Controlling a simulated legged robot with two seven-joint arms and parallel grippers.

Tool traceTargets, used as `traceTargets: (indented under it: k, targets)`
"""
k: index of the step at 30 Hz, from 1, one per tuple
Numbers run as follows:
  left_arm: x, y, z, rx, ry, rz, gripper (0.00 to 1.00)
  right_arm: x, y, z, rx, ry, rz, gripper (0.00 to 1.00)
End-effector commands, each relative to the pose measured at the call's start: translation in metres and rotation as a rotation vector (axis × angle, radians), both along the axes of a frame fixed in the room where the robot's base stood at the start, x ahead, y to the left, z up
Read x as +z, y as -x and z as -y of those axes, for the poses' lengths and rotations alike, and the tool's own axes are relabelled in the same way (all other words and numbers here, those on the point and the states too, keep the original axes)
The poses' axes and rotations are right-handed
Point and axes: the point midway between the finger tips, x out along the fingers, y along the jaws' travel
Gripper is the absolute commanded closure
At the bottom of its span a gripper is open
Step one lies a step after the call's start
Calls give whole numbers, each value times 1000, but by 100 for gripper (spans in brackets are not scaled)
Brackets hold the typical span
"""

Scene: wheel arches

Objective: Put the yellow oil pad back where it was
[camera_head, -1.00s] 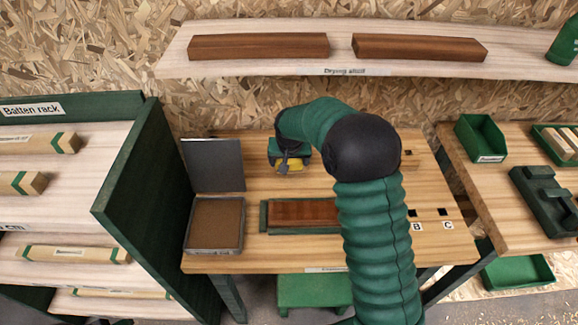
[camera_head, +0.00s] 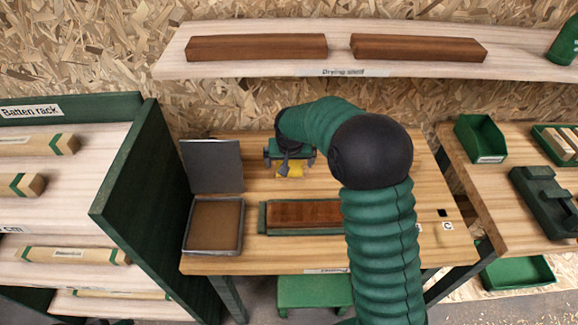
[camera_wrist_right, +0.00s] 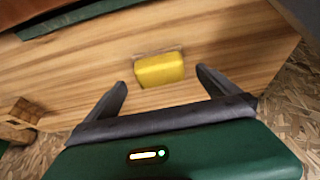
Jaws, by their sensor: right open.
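The yellow oil pad (camera_head: 291,171) lies on the wooden workbench (camera_head: 262,180), behind the brown wooden piece. In the right wrist view the pad (camera_wrist_right: 159,69) is a small yellow block on the bench top, between and beyond the fingertips. My right gripper (camera_head: 288,164) is just above the pad in the head view and partly covers it. In the wrist view the right gripper (camera_wrist_right: 160,78) has its fingers spread wide, with nothing between them. My left gripper is not in view.
An open tin (camera_head: 213,226) with a brown inside and raised grey lid stands at the bench's left. A brown wooden piece (camera_head: 305,213) lies in a green holder nearby. The dark green rack panel (camera_head: 150,190) borders the left. A shelf (camera_head: 340,71) runs above.

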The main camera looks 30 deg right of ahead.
Motion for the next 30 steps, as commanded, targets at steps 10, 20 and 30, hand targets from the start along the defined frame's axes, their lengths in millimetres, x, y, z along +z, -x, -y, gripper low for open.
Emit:
traceTargets:
  k: [10, 20, 30]
  targets:
    - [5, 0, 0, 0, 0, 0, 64, 62, 23, -15, 4, -1, -2, 0]
    - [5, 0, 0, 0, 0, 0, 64, -4, 167, -133, 421, -40, -122, 0]
    - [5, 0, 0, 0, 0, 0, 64, -26, 222, -155, 545, -43, -158, 0]
